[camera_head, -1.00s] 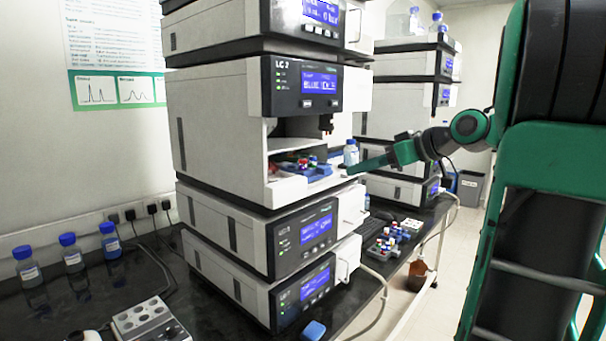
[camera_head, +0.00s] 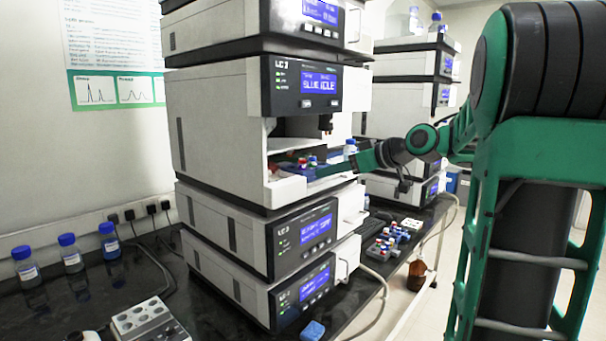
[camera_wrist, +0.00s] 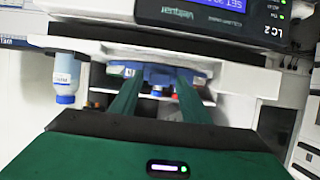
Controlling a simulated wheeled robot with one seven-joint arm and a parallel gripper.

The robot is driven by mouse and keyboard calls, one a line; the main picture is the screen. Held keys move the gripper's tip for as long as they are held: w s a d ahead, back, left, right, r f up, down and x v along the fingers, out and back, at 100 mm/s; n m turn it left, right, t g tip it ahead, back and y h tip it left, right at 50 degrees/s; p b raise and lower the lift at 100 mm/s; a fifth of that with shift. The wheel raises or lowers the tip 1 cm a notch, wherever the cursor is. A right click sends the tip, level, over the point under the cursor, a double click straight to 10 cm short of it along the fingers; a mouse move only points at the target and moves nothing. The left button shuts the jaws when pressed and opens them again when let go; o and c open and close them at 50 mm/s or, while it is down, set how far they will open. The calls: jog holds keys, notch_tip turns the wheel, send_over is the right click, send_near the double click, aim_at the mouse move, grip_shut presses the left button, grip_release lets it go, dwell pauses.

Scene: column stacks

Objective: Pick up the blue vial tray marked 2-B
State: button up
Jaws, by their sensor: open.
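A blue vial tray (camera_head: 298,172) with red- and blue-capped vials sits inside the open compartment of the LC 2 unit. Its blue front also shows in the wrist view (camera_wrist: 156,72), with a small pale label too blurred to read as 2-B. My gripper (camera_head: 322,170) reaches in from the right at the compartment mouth. In the wrist view, where the scene appears upside down, my open gripper (camera_wrist: 159,80) has its two green fingers pointing at the tray front, one on either side of its middle. I cannot tell if they touch it.
The LC 2 housing (camera_head: 215,130) encloses the compartment, with a pale ledge (camera_head: 290,190) in front. A blue-capped bottle (camera_head: 350,148) stands just beyond my gripper. Another tray of coloured vials (camera_head: 382,246) lies on the black bench below. Several blue-capped bottles (camera_head: 68,255) stand at left.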

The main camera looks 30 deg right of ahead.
jog(key=shift+w+a+f, duration=0.2)
jog(key=shift+w, duration=0.2)
jog(key=c, duration=1)
jog(key=shift+r, duration=0.1)
